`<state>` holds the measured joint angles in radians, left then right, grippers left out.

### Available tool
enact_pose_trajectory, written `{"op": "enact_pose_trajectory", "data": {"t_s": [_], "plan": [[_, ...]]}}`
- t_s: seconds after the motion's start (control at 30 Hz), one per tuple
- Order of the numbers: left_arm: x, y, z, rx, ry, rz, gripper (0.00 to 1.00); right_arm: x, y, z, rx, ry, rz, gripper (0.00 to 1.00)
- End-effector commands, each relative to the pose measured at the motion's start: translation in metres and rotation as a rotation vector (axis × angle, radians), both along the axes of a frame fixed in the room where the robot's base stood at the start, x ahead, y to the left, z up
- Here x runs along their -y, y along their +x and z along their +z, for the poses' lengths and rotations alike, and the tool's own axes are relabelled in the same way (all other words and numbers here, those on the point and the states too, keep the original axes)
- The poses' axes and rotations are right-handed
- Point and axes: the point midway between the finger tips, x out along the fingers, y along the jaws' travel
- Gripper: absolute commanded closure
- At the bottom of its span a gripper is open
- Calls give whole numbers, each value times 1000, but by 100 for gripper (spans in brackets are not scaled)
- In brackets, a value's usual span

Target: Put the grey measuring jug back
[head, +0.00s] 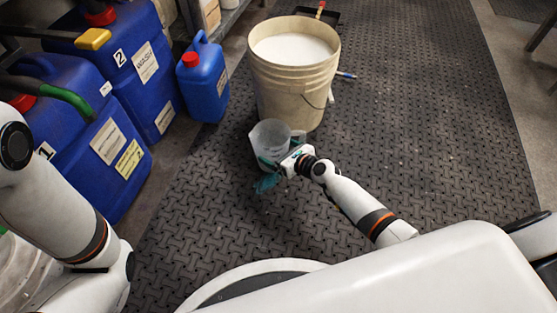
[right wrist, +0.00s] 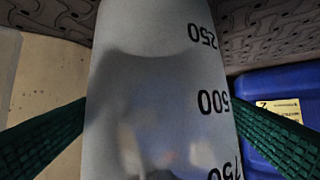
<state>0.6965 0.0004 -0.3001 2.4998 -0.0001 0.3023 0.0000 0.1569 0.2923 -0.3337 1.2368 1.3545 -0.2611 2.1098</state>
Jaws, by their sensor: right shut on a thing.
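The grey measuring jug (head: 270,137) is translucent and stands roughly upright in front of the cream bucket in the head view. My right gripper (head: 269,167) is shut on it, with green fingers on either side of its body. In the right wrist view the jug (right wrist: 160,100) fills the middle between the two green ribbed fingers, with black marks 250, 500 and 750 that read upside down. I cannot tell whether its base touches the floor. My left arm shows at the left of the head view, but its gripper is out of view.
A cream bucket (head: 285,88) of white liquid stands just behind the jug. A dustpan (head: 307,15) lies behind the bucket. The dark textured mat (head: 430,110) is clear to the right.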

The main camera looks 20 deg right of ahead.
Motion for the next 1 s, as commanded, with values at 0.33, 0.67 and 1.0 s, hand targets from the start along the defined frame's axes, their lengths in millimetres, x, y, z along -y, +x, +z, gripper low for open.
{"op": "enact_pose_trajectory", "data": {"t_s": [0.33, 0.67, 1.0], "plan": [[0, -1, -35, 3, 1, 0, 74, 0, 2, -33, 7, 0, -1, 60], [0, -1, -34, 3, 1, 0, 74, 0, 2, -32, 7, 1, -2, 60], [0, -1, -36, 3, 1, 0, 74, 0, 0, -38, -1, 0, 0, 0]]}}
